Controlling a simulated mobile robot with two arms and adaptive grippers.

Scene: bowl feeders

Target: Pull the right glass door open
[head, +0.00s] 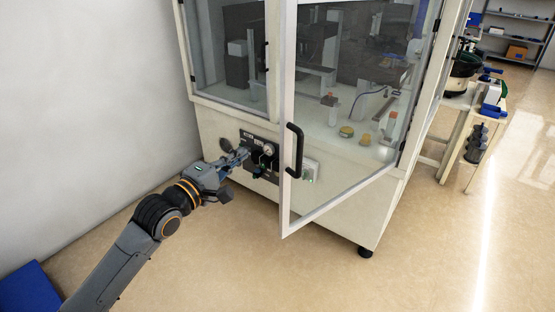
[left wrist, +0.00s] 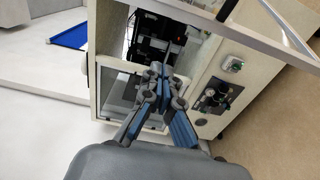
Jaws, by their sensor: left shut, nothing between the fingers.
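The right glass door (head: 285,205) has a pale frame and hangs partly open. Its free edge is swung out from the machine, and it is hinged on the right. Its black handle (head: 294,150) is upright on that free edge. My left gripper (head: 246,153) is left of the handle and apart from it, in front of the control panel. In the left wrist view my left gripper (left wrist: 163,72) has its fingers together with nothing between them. A pale frame bar (left wrist: 235,30) crosses the top right there. My right gripper is in neither view.
The closed left glass door has its own black handle (head: 266,56). The control panel (head: 262,152) has a gauge and knobs below the doors. A table (head: 455,105) with equipment stands at the right, and shelves (head: 515,18) stand behind. The floor in front is clear.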

